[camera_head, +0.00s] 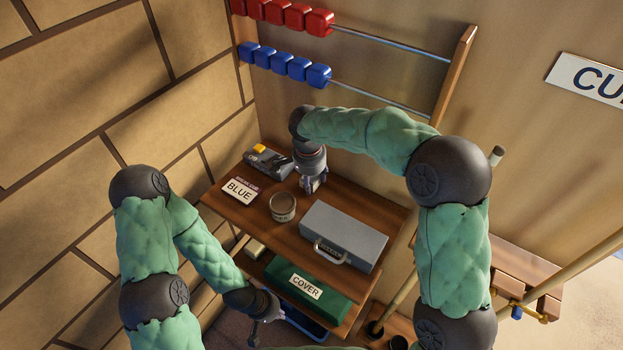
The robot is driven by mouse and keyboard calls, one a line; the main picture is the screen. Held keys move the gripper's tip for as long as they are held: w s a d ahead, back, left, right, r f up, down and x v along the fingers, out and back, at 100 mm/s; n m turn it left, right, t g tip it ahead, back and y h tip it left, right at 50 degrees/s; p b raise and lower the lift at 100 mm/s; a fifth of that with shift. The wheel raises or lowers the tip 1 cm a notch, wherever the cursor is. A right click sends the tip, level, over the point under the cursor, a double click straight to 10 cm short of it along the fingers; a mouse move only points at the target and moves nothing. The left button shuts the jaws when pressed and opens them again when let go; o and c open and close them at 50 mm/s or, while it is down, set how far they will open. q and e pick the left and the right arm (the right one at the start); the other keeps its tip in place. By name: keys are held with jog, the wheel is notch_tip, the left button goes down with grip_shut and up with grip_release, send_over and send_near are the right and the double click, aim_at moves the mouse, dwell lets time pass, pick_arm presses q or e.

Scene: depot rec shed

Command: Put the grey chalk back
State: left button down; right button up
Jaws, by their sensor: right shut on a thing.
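I cannot pick out the grey chalk for certain. My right gripper (312,186) points down over the back of the upper shelf (235,210). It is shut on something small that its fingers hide. A small round pot (282,207) with a brownish top stands on the shelf, left of and nearer than this gripper. My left gripper (260,334) hangs low, in front of the lower shelf and beside a dark blue tray (306,325). Its fingers are too small and dark to show whether they are open.
A grey metal case (343,235) with a handle fills the shelf's right side. A BLUE sign (239,191) and a dark grey device (268,164) with a yellow part stand left. A green COVER box (330,300) lies below. A bead rack (390,95) hangs behind.

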jog(key=shift+f, duration=0.25)
jog(key=o, duration=1)
jog(key=shift+r, duration=0.1)
jog(key=shift+r, duration=0.55)
jog(key=r+p, duration=0.1)
jog(key=r, duration=0.2)
jog(key=s+r+p, duration=0.1)
jog(key=r, duration=0.3)
jog(key=r+p, duration=0.1)
jog(key=r, duration=0.3)
jog(key=shift+s+a+p, duration=0.3)
jog(key=shift+p, duration=0.1)
jog(key=shift+s, duration=0.1)
